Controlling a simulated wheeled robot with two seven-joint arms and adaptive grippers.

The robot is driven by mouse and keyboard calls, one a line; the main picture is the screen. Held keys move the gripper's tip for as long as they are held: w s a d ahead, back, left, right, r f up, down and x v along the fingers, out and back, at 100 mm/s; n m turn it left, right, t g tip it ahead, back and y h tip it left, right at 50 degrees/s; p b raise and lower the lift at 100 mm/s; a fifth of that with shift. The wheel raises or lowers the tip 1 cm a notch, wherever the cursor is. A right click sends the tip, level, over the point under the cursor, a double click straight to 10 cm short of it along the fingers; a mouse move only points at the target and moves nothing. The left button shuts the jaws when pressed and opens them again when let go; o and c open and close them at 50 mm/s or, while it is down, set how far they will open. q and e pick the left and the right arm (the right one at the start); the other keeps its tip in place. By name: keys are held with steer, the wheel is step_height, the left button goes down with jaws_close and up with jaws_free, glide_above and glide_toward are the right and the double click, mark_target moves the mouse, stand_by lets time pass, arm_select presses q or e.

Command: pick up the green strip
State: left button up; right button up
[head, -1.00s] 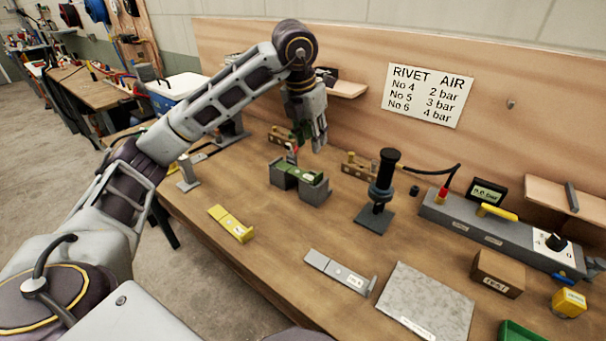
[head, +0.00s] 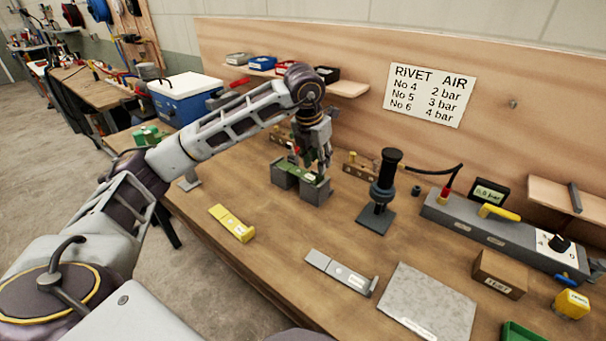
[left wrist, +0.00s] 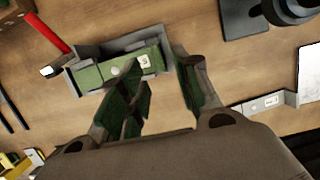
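The green strip (head: 290,166) lies across the grey two-block holder on the bench, partly hidden by my left gripper in the head view. In the left wrist view the strip (left wrist: 115,68) shows with a small white label at one end, seated in the grey holder (left wrist: 88,50). My left gripper (head: 312,166) points down just above the strip. In the left wrist view its two fingers (left wrist: 160,75) are spread apart, with nothing between them that I can make out. Whether the fingertips touch the strip I cannot tell. My right gripper is in neither view.
A yellow strip (head: 232,223) and a grey strip (head: 340,272) lie in front. A black upright tool (head: 382,190) stands right of the holder. A red-handled tool (left wrist: 48,32) lies beside the holder. A shelf with bins (head: 297,75) is behind the arm.

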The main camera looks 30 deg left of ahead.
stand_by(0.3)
arm_select(q)
steer(key=shift+w+x, duration=0.2)
steer(key=shift+x, duration=2.45)
steer(key=shift+a+r, duration=0.1)
jaws_close()
